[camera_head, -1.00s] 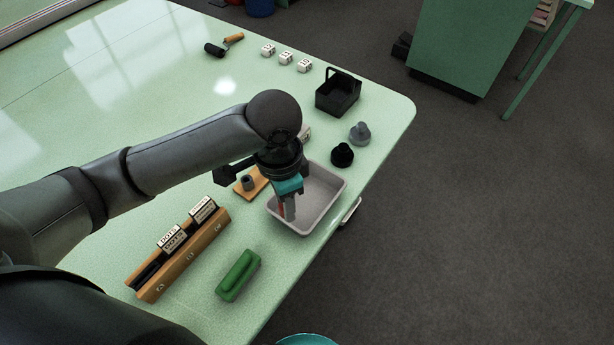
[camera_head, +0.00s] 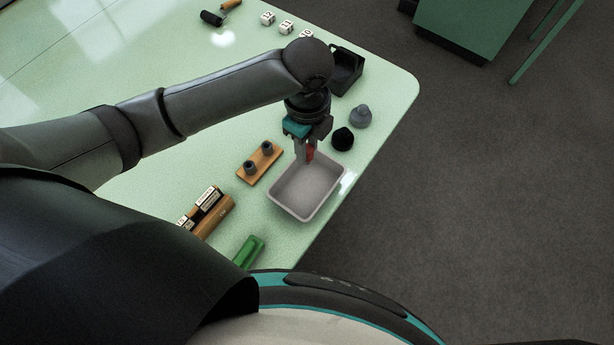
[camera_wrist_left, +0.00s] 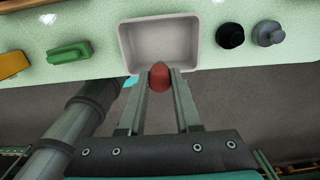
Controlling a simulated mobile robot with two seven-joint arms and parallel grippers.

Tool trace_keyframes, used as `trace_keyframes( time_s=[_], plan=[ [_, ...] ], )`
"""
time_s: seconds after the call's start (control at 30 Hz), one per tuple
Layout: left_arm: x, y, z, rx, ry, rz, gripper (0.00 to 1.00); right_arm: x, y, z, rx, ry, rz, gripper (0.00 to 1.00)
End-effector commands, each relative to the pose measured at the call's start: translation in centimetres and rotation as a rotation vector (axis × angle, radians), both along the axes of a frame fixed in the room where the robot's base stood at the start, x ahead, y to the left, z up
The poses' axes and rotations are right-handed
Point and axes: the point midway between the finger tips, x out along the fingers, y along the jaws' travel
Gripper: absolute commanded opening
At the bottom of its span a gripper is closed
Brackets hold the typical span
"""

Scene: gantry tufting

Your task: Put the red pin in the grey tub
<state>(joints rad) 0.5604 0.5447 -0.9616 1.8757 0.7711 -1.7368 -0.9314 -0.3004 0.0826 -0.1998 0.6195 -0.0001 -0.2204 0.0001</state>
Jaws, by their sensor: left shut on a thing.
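The grey tub (camera_head: 284,202) stands near the table's edge. It is a shallow, open rectangular tray, and it also shows at the top of the left wrist view (camera_wrist_left: 190,62). My left gripper (camera_head: 306,156) points down at the tub's far end in the head view. It is shut on the red pin (camera_head: 310,152), which sits between the fingertips in the left wrist view (camera_wrist_left: 159,84). There the pin overlaps the tub's rim; its height above the tub is hard to tell. The visible tub floor is empty. My right gripper is not in view.
A wooden block with two grey posts (camera_head: 248,178) lies left of the tub. A black knob (camera_head: 342,139), a grey knob (camera_head: 361,117) and a black open box (camera_head: 346,72) stand beyond it. A wooden rack (camera_head: 218,218) and a green block (camera_head: 249,250) lie nearer.

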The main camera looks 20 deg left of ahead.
Motion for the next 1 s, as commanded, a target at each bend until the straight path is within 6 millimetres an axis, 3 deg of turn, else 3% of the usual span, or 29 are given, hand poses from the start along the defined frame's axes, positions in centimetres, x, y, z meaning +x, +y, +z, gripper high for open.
trace_keyframes(
  time_s=[0.1,0.3,0.57,0.8,1.0],
  plan=[
    [-0.1,0.0,-3.6,0.001,0.004,0.002,0.00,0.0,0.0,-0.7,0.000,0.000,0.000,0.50],
    [-0.1,0.0,-8.3,0.001,0.002,0.003,0.00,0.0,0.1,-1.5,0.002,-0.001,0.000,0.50],
    [0.0,0.0,-10.8,-0.001,0.000,0.002,0.00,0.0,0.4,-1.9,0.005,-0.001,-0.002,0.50],
    [0.0,0.0,-14.2,0.000,0.000,0.003,0.00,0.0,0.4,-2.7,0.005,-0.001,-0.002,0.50],
    [0.0,0.0,-14.5,-0.001,-0.003,0.001,0.00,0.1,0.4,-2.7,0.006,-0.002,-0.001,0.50]
  ],
)
